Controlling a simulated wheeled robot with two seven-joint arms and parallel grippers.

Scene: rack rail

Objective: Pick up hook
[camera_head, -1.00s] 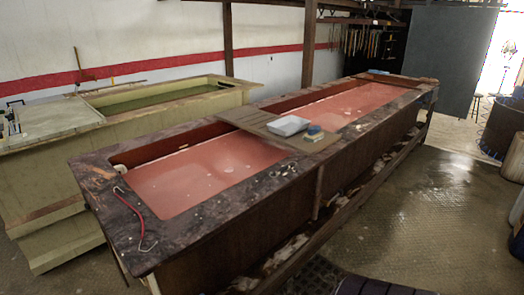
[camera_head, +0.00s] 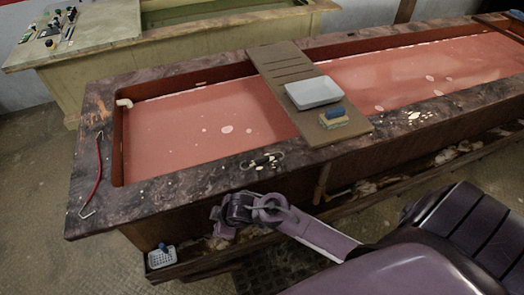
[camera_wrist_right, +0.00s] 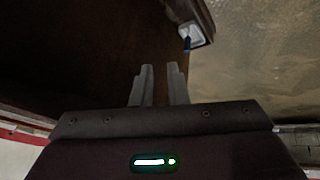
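A red cord with a bent metal hook at its end (camera_head: 96,176) lies on the left rim of the dark, stained trough table (camera_head: 190,179). A small black item with pale metal loops (camera_head: 262,160) lies on the front rim; I cannot tell what it is. My right arm reaches in from the lower right, low in front of the table. My right gripper (camera_wrist_right: 162,72) shows two parallel fingers with an empty gap between them in the right wrist view. It is below the rim, apart from the red cord. My left gripper is out of view.
A white basket (camera_head: 161,257) stands on the low shelf, also in the right wrist view (camera_wrist_right: 190,36). A second pale table stands behind.

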